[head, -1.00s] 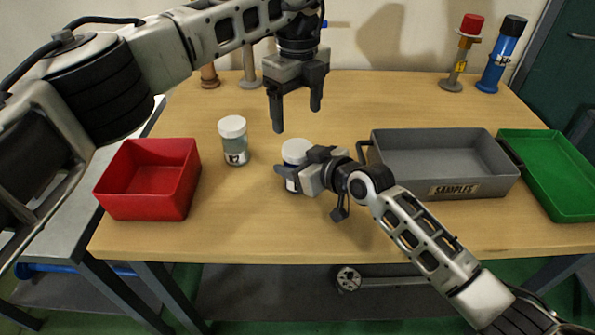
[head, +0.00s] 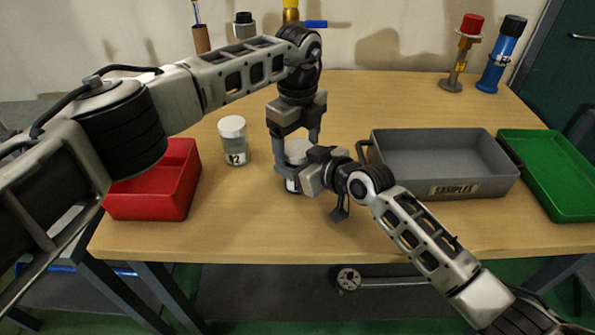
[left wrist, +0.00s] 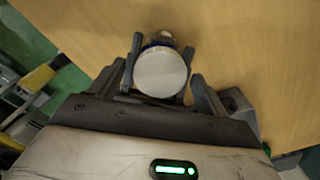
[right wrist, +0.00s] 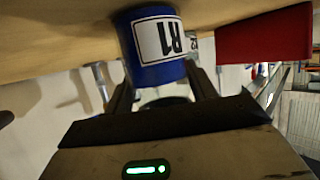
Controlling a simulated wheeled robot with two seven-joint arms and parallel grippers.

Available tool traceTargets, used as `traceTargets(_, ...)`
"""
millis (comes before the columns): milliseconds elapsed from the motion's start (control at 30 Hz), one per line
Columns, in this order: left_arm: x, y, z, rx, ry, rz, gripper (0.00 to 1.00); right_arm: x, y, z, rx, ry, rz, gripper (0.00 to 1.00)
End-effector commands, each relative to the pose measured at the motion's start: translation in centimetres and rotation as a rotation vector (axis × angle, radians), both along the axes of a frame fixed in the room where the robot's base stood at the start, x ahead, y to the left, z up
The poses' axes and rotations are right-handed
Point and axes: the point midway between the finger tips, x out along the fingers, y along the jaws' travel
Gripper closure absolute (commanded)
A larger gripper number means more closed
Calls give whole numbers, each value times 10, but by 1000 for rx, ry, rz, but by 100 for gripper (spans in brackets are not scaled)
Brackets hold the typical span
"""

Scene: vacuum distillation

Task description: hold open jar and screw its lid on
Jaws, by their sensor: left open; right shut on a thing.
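A jar with a blue body and an R1 label (right wrist: 158,48) stands near the middle of the table. My right gripper (right wrist: 162,85) is shut on it from the right side. A white round lid (left wrist: 160,72) sits on its top; whether it is threaded on cannot be told. It also shows in the head view (head: 297,147), partly hidden. My left gripper (head: 297,152) points down over the jar, open, its fingers on either side of the lid. Contact between the fingers and lid cannot be told.
A second white-lidded jar (head: 234,142) stands close to the left. A red bin (head: 160,205) lies farther left. A grey SAMPLES tray (head: 400,187) and a green tray (head: 560,205) are on the right. Red-topped (head: 460,60) and blue (head: 500,58) stands are at the back right.

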Motion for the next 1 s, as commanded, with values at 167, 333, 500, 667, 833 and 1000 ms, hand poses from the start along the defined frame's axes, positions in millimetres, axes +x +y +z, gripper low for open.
traceTargets(167, 0, 0, 0, 0, 0, 0, 60, 0, 0, 0, 0, 0, 0, 100)
traceTargets(333, 0, 0, 0, -1, 1, 0, 70, 0, 0, 0, 0, 0, -1, 100)
traceTargets(500, 0, 0, 0, 0, 1, -116, 70, 0, 0, 0, 0, 0, -1, 100)
traceTargets(667, 0, 0, 0, 0, 2, -452, 70, 0, 0, 0, 0, 0, -1, 100)
traceTargets(833, 0, -1, 0, 0, 1, -750, 70, 0, 0, 0, 0, 0, -1, 100)
traceTargets(1000, 0, -1, 0, 0, 1, -850, 70, 0, 0, 0, 0, 0, -1, 100)
